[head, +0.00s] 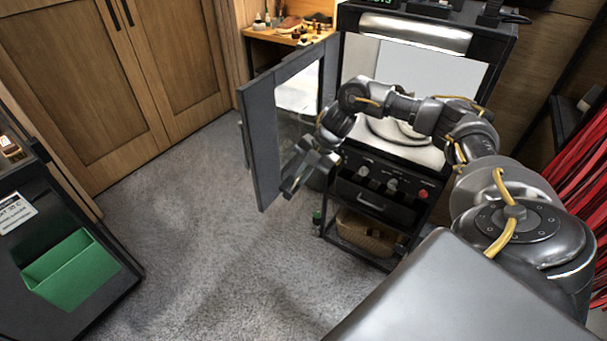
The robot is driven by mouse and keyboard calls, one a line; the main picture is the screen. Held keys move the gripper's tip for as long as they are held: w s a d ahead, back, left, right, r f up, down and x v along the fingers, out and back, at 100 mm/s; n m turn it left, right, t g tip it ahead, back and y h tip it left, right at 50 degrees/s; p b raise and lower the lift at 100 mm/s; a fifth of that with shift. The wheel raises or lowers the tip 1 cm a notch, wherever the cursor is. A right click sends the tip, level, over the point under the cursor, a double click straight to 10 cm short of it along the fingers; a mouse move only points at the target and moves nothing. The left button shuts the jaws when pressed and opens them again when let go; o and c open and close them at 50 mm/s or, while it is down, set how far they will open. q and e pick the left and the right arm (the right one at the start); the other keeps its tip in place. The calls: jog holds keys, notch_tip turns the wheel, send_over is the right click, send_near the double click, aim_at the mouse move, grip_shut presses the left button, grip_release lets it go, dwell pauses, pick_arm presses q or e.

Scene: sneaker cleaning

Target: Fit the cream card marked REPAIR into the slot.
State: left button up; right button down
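I cannot make out a cream card marked REPAIR or its slot in the head view. My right gripper (299,172) is beside the open dark-framed door (263,145) of the cabinet, on the door's inner side. Its fingers look parted, and I see nothing between them. I cannot tell whether it touches the door. My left gripper is out of view.
The black cabinet (365,196) has knobs and a red button. A basket (366,232) sits on its lower shelf. A green holder (72,268) and a white printed label (15,212) are on the dark unit at left. Grey carpet (190,230) is clear between.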

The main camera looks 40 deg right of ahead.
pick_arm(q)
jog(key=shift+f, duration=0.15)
pick_arm(e)
jog(key=shift+w+f, duration=0.1)
jog(key=shift+f, duration=0.15)
jog(key=c, duration=1.5)
grip_release()
jog(key=shift+r, duration=0.1)
jog(key=shift+c, duration=0.2)
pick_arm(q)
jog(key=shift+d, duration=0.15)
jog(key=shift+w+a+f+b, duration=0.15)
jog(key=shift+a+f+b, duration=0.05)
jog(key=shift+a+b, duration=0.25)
pick_arm(e)
jog(key=v, duration=1)
jog(key=shift+r, duration=0.4)
jog(key=shift+d, duration=0.15)
